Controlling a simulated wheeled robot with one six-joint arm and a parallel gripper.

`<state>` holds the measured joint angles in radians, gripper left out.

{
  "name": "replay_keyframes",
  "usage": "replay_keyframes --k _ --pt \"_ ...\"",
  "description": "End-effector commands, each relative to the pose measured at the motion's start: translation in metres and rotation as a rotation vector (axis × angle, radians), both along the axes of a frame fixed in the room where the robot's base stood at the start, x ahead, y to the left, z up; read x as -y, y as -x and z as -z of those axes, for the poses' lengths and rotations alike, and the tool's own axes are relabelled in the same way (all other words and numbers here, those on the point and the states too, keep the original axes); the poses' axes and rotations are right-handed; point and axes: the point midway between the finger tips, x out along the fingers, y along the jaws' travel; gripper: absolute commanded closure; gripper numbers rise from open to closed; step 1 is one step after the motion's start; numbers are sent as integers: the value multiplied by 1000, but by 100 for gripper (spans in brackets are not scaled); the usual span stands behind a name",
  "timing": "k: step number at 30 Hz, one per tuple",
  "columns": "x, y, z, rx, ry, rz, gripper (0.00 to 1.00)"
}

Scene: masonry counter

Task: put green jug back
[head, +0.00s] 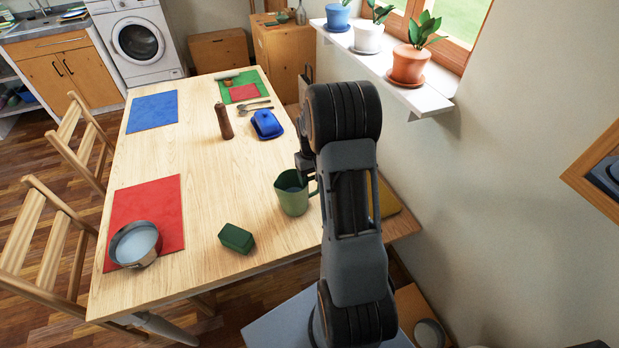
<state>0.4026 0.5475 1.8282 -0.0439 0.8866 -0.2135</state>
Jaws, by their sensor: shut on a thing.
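The green jug (293,198) is upright at the right side of the wooden table (190,220), close to my arm. Its open top faces up and its handle points right, toward my arm. My gripper (304,168) is at the jug's upper right rim and is shut on the jug. My arm hides part of the gripper and the exact grip. I cannot tell whether the jug's base touches the table.
A green block (237,238) lies left of the jug. A blue butter dish (266,124), a brown mill (224,121) and cutlery (254,106) stand farther back. A metal pan (135,245) sits on a red mat (160,205). A potted-plant shelf (430,95) is right. The middle table is clear.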

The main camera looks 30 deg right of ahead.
Motion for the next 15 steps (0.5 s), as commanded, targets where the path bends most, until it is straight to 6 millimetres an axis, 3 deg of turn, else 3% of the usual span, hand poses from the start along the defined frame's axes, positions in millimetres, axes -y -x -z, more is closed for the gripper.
replay_keyframes --k 9,10,15 --pt "0 0 2 2 0 0 97" --pt "0 0 2 1 0 0 33" --pt "0 0 1 0 0 0 17"
